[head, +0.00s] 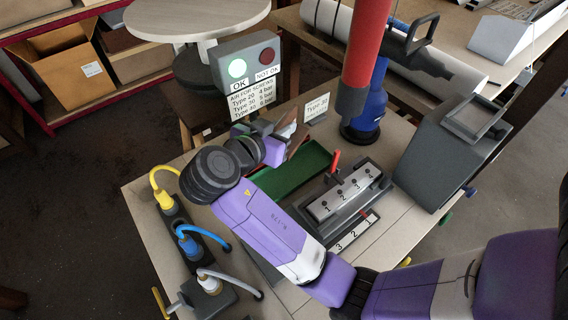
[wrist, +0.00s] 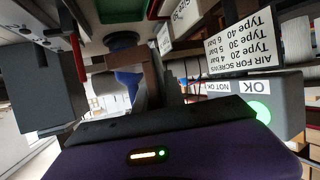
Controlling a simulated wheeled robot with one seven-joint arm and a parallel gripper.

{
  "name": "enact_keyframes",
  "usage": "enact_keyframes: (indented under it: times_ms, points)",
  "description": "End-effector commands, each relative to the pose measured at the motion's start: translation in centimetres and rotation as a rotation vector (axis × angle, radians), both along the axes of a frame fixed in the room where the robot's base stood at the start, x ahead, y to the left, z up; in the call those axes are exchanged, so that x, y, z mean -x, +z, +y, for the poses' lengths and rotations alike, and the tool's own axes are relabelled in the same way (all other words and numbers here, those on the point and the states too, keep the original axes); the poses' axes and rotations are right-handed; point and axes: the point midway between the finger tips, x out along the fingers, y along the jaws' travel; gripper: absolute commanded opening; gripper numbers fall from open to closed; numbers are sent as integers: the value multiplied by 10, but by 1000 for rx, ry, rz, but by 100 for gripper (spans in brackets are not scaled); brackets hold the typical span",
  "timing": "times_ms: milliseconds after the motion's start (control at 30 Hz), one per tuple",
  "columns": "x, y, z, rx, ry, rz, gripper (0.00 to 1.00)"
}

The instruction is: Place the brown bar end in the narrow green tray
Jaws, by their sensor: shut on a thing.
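The narrow green tray (head: 297,172) lies on the workbench in the head view, and its bare green floor shows. A dark green strip of it (wrist: 122,9) shows at the top of the wrist view. My gripper (head: 272,133) is above the tray's far left end, beside the signal box. It is shut on the brown bar end (head: 298,136), which is held clear of the tray. In the wrist view the brown bar end (wrist: 153,75) sticks out beyond the dark fingers. My wrist hides part of the tray's left side.
The signal box (head: 245,65) has its green OK lamp lit. A numbered grey block (head: 345,192) with a red lever stands right of the tray. Coloured cable plugs (head: 187,243) line the left edge.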

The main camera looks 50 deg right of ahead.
Motion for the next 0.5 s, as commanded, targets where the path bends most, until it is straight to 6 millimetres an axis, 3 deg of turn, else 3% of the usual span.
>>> enact_keyframes:
  times_ms: [233,500]
  points:
    - [0,-59,0,1,1,5,0]
    - [0,-87,0,0,2,0,0]
